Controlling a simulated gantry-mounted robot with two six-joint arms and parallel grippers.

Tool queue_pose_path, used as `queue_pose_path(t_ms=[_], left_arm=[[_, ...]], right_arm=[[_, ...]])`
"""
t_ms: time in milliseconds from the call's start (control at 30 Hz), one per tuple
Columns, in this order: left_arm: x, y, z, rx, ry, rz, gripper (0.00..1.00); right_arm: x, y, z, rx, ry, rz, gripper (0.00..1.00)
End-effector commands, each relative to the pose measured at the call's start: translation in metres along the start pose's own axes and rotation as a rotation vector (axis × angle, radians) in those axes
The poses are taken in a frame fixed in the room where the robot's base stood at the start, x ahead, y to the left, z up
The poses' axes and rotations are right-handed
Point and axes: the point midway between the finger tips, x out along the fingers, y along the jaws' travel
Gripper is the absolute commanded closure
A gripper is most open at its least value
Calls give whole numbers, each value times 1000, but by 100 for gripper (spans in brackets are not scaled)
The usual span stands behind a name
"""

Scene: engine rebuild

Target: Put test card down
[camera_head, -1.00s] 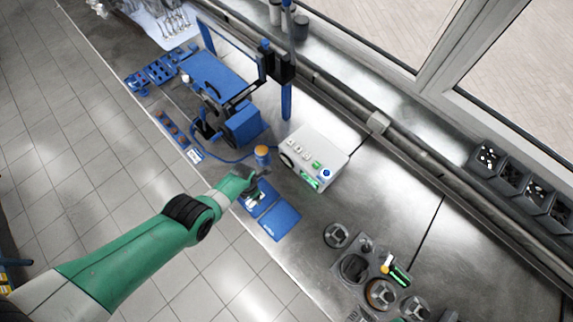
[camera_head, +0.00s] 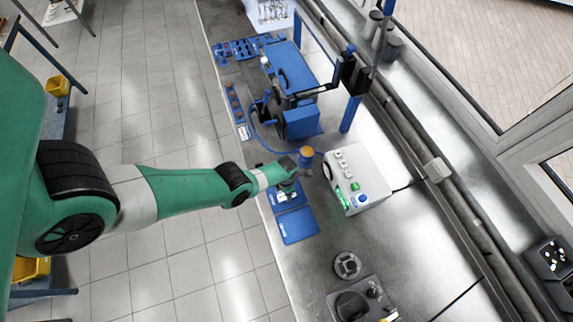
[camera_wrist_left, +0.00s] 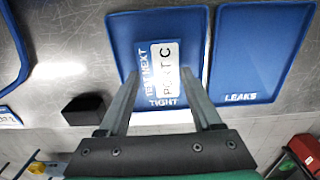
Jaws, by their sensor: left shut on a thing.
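The test card (camera_wrist_left: 165,68) is a small card with a white "PART C" panel and "TEST NEXT" lettering. It lies between my left gripper's fingers (camera_wrist_left: 164,82), over the blue tray marked "TIGHT" (camera_wrist_left: 122,35). My left gripper (camera_head: 288,184) is shut on the card; its fingers stand well apart. Whether the card touches the tray is unclear. In the head view the gripper is over the upper blue tray, and the card is small and partly hidden. The blue tray marked "LEAKS" (camera_wrist_left: 250,50) lies beside it, empty. My right gripper is not in view.
A white tester box (camera_head: 358,178) with buttons and a green light stands right of the trays. An orange-topped cylinder (camera_head: 306,158) stands close to the gripper. A blue stand (camera_head: 300,122) is behind. A small black block (camera_wrist_left: 85,108) lies near the bench edge.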

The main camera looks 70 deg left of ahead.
Motion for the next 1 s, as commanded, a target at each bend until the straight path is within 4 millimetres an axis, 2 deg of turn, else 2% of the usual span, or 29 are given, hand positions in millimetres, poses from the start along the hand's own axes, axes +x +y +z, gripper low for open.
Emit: queue_pose_path(t_ms=[500, 533, 667, 1000], left_arm=[[12, 0, 0, 0, 0, 0, 84], [12, 0, 0, 0, 0, 0, 29], [12, 0, 0, 0, 0, 0, 5], [9, 0, 0, 0, 0, 0, 4]], right_arm=[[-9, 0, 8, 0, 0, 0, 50], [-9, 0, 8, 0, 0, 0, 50], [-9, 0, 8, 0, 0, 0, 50], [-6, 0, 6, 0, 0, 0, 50]])
